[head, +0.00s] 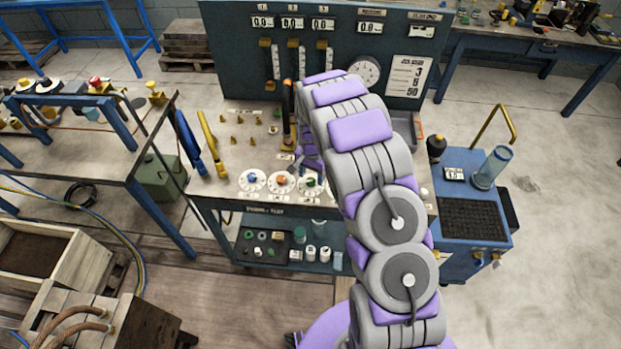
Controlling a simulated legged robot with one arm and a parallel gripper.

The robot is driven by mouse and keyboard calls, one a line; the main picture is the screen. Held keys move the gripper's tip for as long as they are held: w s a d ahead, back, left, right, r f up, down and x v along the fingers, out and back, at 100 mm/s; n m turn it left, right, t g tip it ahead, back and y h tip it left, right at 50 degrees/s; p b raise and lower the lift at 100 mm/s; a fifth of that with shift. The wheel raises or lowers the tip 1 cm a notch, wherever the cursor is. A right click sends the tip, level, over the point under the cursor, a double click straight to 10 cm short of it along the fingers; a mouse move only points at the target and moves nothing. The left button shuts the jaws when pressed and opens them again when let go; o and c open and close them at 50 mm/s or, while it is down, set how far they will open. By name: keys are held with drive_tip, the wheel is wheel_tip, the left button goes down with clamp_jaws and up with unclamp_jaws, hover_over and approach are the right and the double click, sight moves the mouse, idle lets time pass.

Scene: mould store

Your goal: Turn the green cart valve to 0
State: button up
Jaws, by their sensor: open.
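A round white dial with a green knob (311,182) sits on the front right of the bench top, the rightmost of three dials. Its scale is too small to read, so I cannot tell where the knob points. My gripper (308,163) is just behind and above the green knob, partly hidden by my own arm. Its jaws are open, with nothing seen between them. I cannot tell whether it touches the dial.
A dial with a blue knob (252,179) and one with an orange knob (281,180) stand close on the left. A dark upright panel (235,70) with gauges rises behind. A blue cart (470,244) with a clear cylinder (492,167) stands at right.

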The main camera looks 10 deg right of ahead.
drive_tip(key=shift+d+f, duration=0.2)
drive_tip(key=shift+f, duration=0.6)
drive_tip(key=shift+a+f, duration=0.1)
drive_tip(key=shift+f, duration=0.05)
drive_tip(key=shift+a, duration=0.5)
drive_tip(key=shift+c, duration=0.5)
drive_tip(key=shift+d, duration=0.4)
drive_tip(key=c, duration=0.6)
drive_tip(key=shift+a, duration=0.1)
drive_tip(key=c, duration=0.3)
